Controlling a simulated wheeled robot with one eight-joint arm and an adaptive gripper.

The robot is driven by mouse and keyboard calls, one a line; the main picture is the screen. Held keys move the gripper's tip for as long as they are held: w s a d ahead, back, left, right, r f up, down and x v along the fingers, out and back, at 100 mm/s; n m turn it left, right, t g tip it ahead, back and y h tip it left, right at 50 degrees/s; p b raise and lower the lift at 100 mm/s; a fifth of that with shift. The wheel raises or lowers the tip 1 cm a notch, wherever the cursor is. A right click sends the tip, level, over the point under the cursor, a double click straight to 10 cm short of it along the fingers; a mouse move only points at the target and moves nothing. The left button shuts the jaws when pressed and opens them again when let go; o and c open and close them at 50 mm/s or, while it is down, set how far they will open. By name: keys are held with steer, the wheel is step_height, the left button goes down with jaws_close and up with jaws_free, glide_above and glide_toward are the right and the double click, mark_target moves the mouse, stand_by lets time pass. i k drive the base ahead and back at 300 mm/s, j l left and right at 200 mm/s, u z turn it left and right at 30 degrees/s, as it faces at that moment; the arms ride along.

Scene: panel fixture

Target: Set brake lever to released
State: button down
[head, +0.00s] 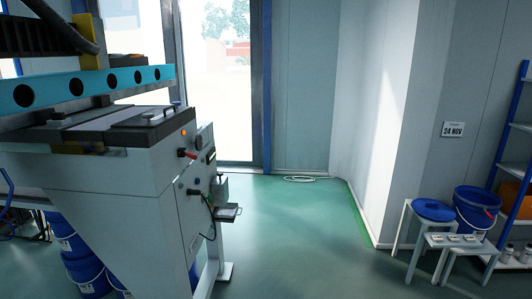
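A white machine cabinet (120,172) stands at the left, with controls on its right-hand side. A small lever with a red grip (187,153) sticks out of this side, below an orange light (184,131). Lower down is a dark handle-like part (192,191) with a black cable hanging near it. No label is readable, so I cannot tell which part is the brake lever or how it is set. My gripper is not in view.
A small shelf (229,212) juts from the cabinet's right side. Blue buckets (68,240) stand below the cabinet. White stools (452,240), a blue bucket (476,208) and a blue rack (503,150) stand at the right. The green floor (300,230) between is clear.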

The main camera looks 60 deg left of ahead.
mark_target(194, 157)
steer(key=u, duration=2.6)
